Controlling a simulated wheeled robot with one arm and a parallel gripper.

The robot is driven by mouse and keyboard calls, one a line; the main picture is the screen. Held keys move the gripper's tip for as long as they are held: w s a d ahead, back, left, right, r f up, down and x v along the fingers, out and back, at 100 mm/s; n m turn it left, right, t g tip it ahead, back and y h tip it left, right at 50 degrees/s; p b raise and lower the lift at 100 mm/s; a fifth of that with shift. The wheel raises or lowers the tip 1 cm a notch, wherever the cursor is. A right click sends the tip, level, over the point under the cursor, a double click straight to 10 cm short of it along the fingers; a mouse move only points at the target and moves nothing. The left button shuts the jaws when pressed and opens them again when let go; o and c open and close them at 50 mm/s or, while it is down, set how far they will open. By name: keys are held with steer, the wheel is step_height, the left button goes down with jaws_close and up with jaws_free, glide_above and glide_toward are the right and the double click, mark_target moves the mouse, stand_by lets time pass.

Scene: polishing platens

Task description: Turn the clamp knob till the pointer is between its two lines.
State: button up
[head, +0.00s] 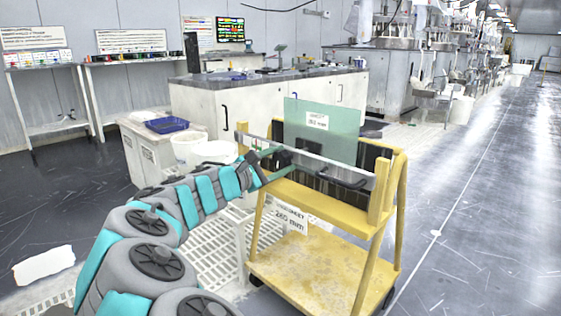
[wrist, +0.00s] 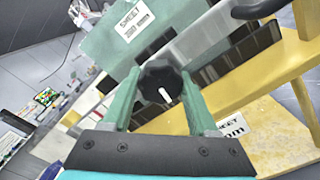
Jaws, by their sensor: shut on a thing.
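The clamp knob (wrist: 160,78) is black and lobed, with a white pointer mark (wrist: 165,95) on its face. It sits between the two green fingers of my gripper (wrist: 159,84) in the wrist view, and the fingers are shut on its sides. In the head view my gripper (head: 279,165) reaches the metal bar (head: 318,164) of the yellow cart (head: 330,262), in front of a green sheet (head: 322,128). The sheet also shows in the wrist view (wrist: 105,48). The knob is small and partly hidden in the head view. I cannot make out the two lines.
A black handle (head: 342,181) sits on the bar to the right of my gripper. A white slatted crate (head: 222,250) stands left of the cart. White buckets (head: 215,152) and a blue tray (head: 167,125) are behind. The floor (head: 480,220) on the right is clear.

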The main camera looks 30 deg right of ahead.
steer(key=o, duration=1.3)
steer(key=shift+o, duration=0.2)
steer(key=shift+a, duration=0.1)
steer(key=p+v, duration=0.1)
steer(key=v, duration=0.6)
steer(key=shift+s+a, duration=0.15)
steer(key=shift+a, duration=0.1)
